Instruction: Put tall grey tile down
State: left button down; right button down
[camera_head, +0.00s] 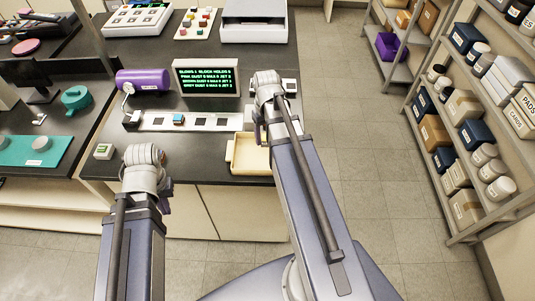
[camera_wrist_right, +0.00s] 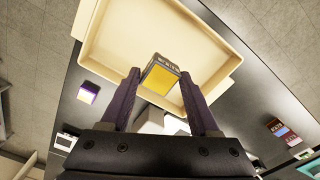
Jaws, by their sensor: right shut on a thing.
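The tile (camera_wrist_right: 160,82) shows a yellow face and a grey lettered side in the right wrist view. My right gripper (camera_wrist_right: 160,74) is shut on it, one purple finger on each side. Behind the tile is a cream tray (camera_wrist_right: 95,40). In the head view the tray (camera_head: 236,152) sits at the counter's front edge, partly behind my right arm. The tile is hidden there. Whether it touches the tray floor I cannot tell. My left gripper (camera_head: 166,190) hangs low in front of the counter, its fingers mostly hidden.
A pale slotted strip (camera_head: 155,122) with a blue-topped block (camera_head: 178,118) lies behind the tray. A lit screen (camera_head: 207,78) and a purple cylinder (camera_head: 143,79) stand farther back. A small white device (camera_head: 104,151) is at the counter's left corner. Shelves (camera_head: 470,120) stand right.

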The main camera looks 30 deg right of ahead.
jog(key=shift+f+b, duration=3.25)
jog(key=shift+f, duration=0.65)
jog(key=shift+r, duration=0.15)
jog(key=shift+c, duration=0.6)
grip_release()
notch_tip(320, 180, up, 12)
jog(key=p, duration=1.2)
